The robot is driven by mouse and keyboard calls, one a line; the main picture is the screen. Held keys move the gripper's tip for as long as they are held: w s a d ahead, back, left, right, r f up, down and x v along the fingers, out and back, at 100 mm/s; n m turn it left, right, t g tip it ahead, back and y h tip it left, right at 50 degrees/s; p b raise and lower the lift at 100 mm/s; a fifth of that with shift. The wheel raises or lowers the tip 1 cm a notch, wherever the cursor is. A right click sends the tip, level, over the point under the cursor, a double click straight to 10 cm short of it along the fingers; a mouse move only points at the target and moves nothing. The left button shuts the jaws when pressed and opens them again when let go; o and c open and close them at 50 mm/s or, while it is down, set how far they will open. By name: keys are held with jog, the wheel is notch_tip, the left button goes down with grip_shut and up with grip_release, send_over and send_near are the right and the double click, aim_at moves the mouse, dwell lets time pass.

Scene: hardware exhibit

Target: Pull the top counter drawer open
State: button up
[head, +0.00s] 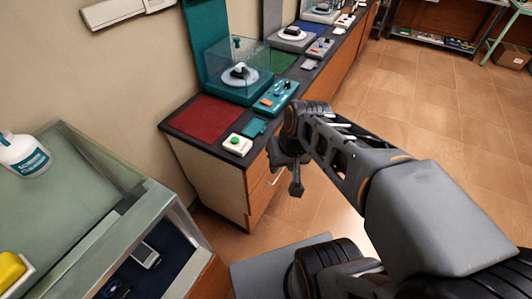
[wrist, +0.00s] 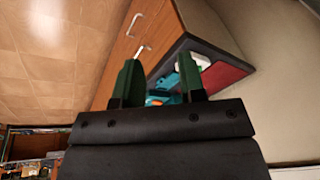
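The counter's wooden drawer front (head: 263,190) is at the near end of the long counter in the head view, partly hidden behind my gripper. It looks shut. A pale bar handle (head: 275,178) shows beside my gripper. In the wrist view, the handle nearer the dark countertop (wrist: 143,50) lies just above and between my fingers, and a second handle (wrist: 136,23) is farther from the countertop. My gripper (wrist: 159,80) has its two green-dark fingers apart with nothing seen between them. In the head view my gripper (head: 296,186) hangs in front of the drawers, apparently clear of the handle.
The countertop (head: 171,126) bears a red mat, a white box with a green button (head: 237,145), a teal control box (head: 276,97) and a clear display case (head: 237,63). A glass showcase (head: 150,215) stands at left. Open tiled floor (head: 430,110) lies right.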

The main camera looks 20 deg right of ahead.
jog(key=w+d+f+m+t+y+b, duration=0.1)
jog(key=w+d+f+m+y+b, duration=0.1)
jog(key=w+f+y+b, duration=0.45)
jog(key=w+d+f+m+y+b, duration=0.1)
jog(key=w+d+f+m+b, duration=0.2)
jog(key=f+b, duration=0.75)
jog(key=w+d+f+m+t+y+b, duration=0.25)
jog(key=w+d+f+t+b, duration=0.6)
jog(key=d+f, duration=0.45)
jog(key=shift+m+g+h, duration=0.25)
jog(key=shift+m+h, duration=0.15)
jog(key=shift+m, duration=0.05)
jog(key=b+x, duration=0.1)
jog(key=x, duration=0.3)
jog(key=r+b+x, duration=0.1)
jog(key=x, duration=0.3)
jog(key=b+x, duration=0.1)
jog(key=x, duration=0.3)
jog(key=shift+w+r, duration=0.1)
jog(key=shift+w, duration=0.4)
jog(key=shift+c, duration=0.5)
grip_shut()
